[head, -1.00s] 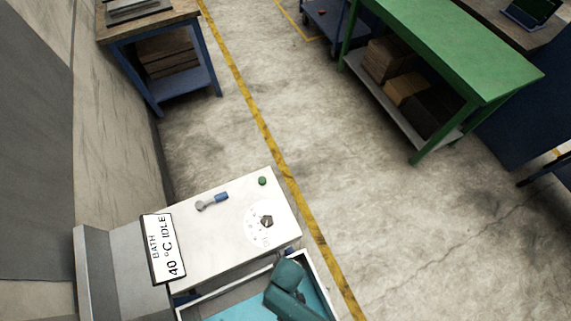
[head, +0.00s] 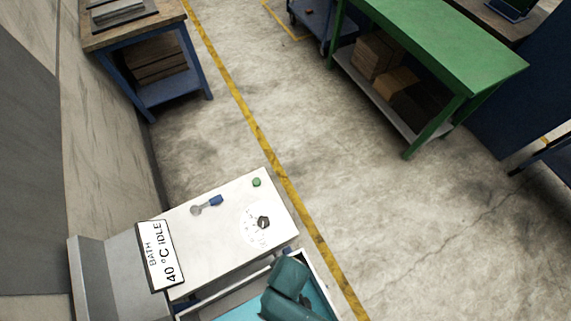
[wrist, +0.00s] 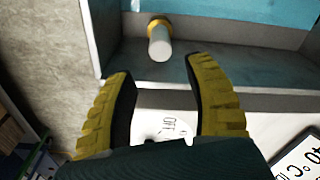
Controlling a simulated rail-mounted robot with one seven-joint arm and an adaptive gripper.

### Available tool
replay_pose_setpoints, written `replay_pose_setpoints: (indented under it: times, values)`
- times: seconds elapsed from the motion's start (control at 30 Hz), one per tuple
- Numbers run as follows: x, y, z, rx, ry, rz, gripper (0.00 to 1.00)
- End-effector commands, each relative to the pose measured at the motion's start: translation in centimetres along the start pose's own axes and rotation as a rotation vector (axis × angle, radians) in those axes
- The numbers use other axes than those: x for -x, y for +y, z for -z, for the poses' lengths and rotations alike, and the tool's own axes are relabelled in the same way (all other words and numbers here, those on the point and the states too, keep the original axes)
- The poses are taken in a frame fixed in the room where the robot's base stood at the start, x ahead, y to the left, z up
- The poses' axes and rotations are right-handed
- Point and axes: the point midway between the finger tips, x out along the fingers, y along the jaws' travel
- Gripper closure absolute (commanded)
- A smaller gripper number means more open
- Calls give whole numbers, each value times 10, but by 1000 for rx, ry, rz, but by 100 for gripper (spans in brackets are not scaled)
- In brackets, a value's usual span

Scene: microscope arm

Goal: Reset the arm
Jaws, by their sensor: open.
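In the wrist view my gripper (wrist: 160,68) has two yellow ridged fingers set wide apart, with nothing held between them. A pale cylinder with a yellow collar (wrist: 159,42) shows beyond the fingertips, at the edge of a blue-floored basin (wrist: 230,18). In the head view a dark teal rounded body (head: 287,285), which seems to be part of my arm, covers part of the basin. My fingers cannot be made out there.
A sign (head: 160,255) reads "BATH 40 °C IDLE" on the panel's left. A green table (head: 440,45) stands upper right, a wooden-topped bench (head: 130,35) upper left. Concrete floor with a yellow line (head: 262,140) lies open between them.

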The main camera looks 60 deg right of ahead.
Motion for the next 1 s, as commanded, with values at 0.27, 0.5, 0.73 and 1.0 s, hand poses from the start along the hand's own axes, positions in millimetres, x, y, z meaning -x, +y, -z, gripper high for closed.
replay_pose_setpoints:
  times: [0.27, 0.5, 0.73, 1.0]
  values:
    - [0, 0, 0, 0, 0, 0, 47]
    - [0, 0, 0, 0, 0, 0, 47]
    - [16, -4, 14, 1, 25, 7, 47]
    - [154, -40, 155, 2, 379, 100, 47]
